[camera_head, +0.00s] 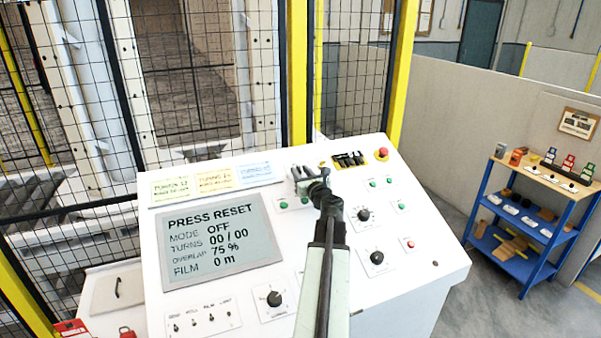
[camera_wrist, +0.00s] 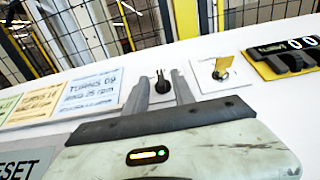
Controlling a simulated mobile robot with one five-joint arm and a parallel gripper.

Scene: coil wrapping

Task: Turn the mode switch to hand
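My gripper (camera_head: 308,175) is over the upper part of the white control panel. In the wrist view its two fingers (camera_wrist: 160,78) are apart, with a small black rotary switch (camera_wrist: 162,84) in the gap between them. The switch's handle looks roughly upright, and I cannot tell whether the fingers touch it. Its label is not readable, so I cannot confirm it is the mode switch. In the head view my gripper covers this switch. The display (camera_head: 222,243) reads PRESS RESET, MODE OFF, TURNS 00/00, OVERLAP 75 %, FILM 0 m.
A red emergency button (camera_head: 382,153) is at the panel's top right. Black knobs (camera_head: 376,258) and green buttons lie to the right. Mesh fencing stands behind; a blue shelf cart (camera_head: 527,262) stands at right.

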